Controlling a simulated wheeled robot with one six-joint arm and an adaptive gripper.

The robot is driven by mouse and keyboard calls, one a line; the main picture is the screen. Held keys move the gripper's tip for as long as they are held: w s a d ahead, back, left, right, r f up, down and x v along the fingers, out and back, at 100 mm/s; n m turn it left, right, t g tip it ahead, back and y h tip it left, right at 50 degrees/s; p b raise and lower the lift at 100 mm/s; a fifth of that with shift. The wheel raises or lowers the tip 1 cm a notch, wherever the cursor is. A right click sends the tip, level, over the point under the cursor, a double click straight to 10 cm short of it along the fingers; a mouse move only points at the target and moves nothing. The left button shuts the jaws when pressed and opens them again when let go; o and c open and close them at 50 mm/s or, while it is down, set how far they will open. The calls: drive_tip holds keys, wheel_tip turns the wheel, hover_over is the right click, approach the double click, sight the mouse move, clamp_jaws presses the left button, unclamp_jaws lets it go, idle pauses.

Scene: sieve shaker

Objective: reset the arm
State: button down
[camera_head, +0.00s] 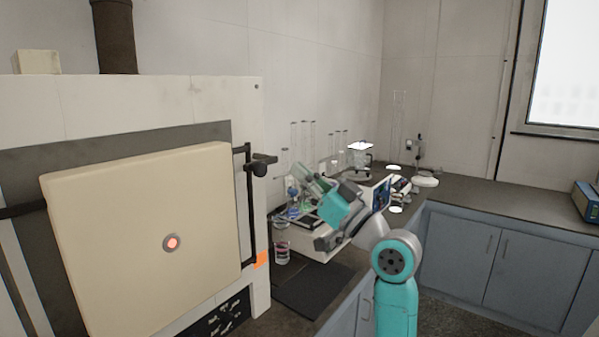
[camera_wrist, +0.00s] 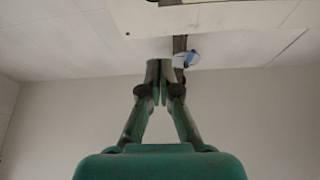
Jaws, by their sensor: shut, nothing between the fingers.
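My gripper (camera_wrist: 161,70) shows in the wrist view with its two green fingers drawn together at the tips. It is shut and empty. Behind it in that view are a pale wall and panels, with a small blue-and-white item (camera_wrist: 187,59) just past the fingertips. In the head view my teal arm rises at the lower right and bends left over the bench. The gripper end lies near the glassware, partly hidden by my wrist, so its fingertips are hard to make out there.
A large furnace-like unit with a thick cream door (camera_head: 140,240) fills the left. Tall glass cylinders (camera_head: 312,140) and a beaker (camera_head: 282,250) stand on the dark bench (camera_head: 465,195) by my arm. Blue-grey cabinets (camera_head: 510,265) run along the right. A blue instrument (camera_head: 586,200) sits at the right edge.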

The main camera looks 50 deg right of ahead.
idle(0.4)
drive_tip(key=w+a+f+m+g+h, duration=0.1)
drive_tip(key=a+f+m+h, duration=0.15)
drive_tip(key=f, duration=0.65)
drive_tip(key=w+a+f+m+g+h, duration=0.1)
drive_tip(key=a+f+m, duration=0.15)
drive_tip(key=f, duration=0.75)
drive_tip(key=s+a+f+g, duration=0.1)
drive_tip(key=s+a+f, duration=0.2)
drive_tip(key=a+f, duration=0.35)
drive_tip(key=s+a+f+g, duration=0.2)
drive_tip(key=s+a+f, duration=0.15)
drive_tip(key=f, duration=0.55)
drive_tip(key=s+a+f+n+g+y, duration=0.1)
drive_tip(key=s+a+f, duration=0.3)
drive_tip(key=s, duration=0.6)
drive_tip(key=s+a+f+n+g+y, duration=0.1)
drive_tip(key=s+a+f+n, duration=0.2)
drive_tip(key=s, duration=0.7)
drive_tip(key=s+a+f+n+g+y, duration=0.1)
drive_tip(key=s+a+f, duration=0.4)
drive_tip(key=s, duration=0.4)
drive_tip(key=shift+s+a+n+g, duration=0.3)
drive_tip(key=shift+s+a+n, duration=0.1)
drive_tip(key=shift+a, duration=0.35)
drive_tip(key=shift+y, duration=0.25)
